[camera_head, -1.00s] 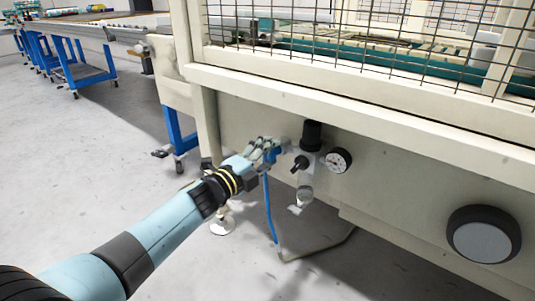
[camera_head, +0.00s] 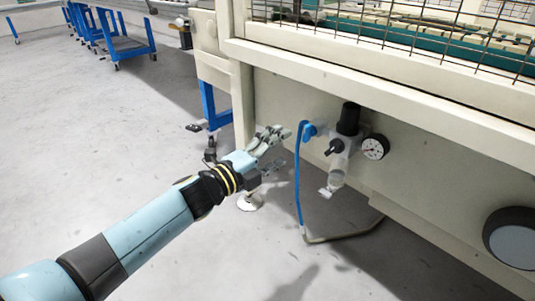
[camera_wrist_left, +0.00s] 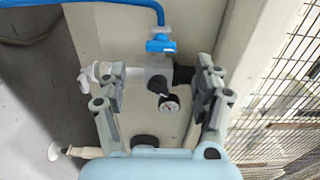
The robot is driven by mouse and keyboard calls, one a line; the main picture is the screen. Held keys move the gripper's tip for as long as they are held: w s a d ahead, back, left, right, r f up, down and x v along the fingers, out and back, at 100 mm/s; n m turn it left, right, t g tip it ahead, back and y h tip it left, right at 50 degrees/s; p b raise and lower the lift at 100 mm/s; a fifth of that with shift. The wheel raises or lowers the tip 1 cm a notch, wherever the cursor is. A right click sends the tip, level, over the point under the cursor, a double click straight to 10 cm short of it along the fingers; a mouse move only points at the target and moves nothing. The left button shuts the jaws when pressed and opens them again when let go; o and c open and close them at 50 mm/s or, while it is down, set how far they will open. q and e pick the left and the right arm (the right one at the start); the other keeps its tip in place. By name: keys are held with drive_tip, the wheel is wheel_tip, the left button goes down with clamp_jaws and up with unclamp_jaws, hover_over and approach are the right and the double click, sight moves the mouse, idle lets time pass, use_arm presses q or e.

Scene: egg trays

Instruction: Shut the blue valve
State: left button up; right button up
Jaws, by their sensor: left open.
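The blue valve (camera_head: 310,131) sits at the left end of the air regulator (camera_head: 340,155) on the cream machine's panel, with a blue hose (camera_head: 298,185) hanging from it. In the left wrist view the blue valve handle (camera_wrist_left: 160,45) is above the regulator and appears to lie crosswise to the line running down from the hose. My left gripper (camera_head: 281,150) is open and empty, left of the valve and apart from it. In the left wrist view its two fingers (camera_wrist_left: 160,80) are spread either side of the regulator's image. My right gripper is not in view.
A pressure gauge (camera_head: 375,147) sits right of the regulator. The machine's cream frame beam (camera_head: 400,95) overhangs the valve, with wire mesh above. A machine leg with a round foot (camera_head: 250,203) stands below my gripper.

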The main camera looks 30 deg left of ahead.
use_arm(q)
drive_tip(key=shift+v, duration=1.7)
